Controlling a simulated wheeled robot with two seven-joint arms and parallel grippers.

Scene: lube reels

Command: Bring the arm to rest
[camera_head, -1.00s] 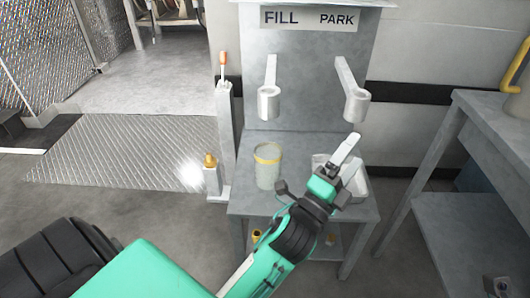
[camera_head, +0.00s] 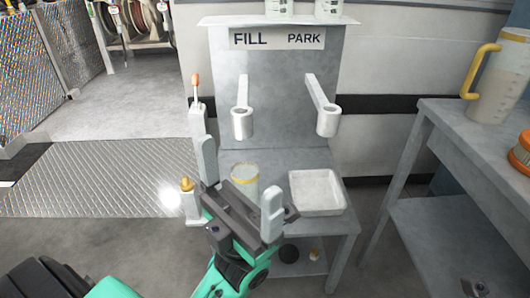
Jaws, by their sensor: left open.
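My left gripper (camera_head: 240,167) reaches up from the bottom of the head view. Its two pale fingers stand wide apart, with nothing held between them. The gripper is in front of the grey stand (camera_head: 276,84) and hides part of its lower table. A jar with a yellow rim (camera_head: 245,172) shows behind the gap between the fingers. I cannot tell how far the gripper is from the jar.
Two holder cups (camera_head: 242,123) and (camera_head: 327,121) stick out below the FILL and PARK sign (camera_head: 277,38). A white tray (camera_head: 318,190) sits on the stand's table. A bench (camera_head: 470,127) at right carries a yellow-handled jug (camera_head: 497,80) and an orange item (camera_head: 521,152).

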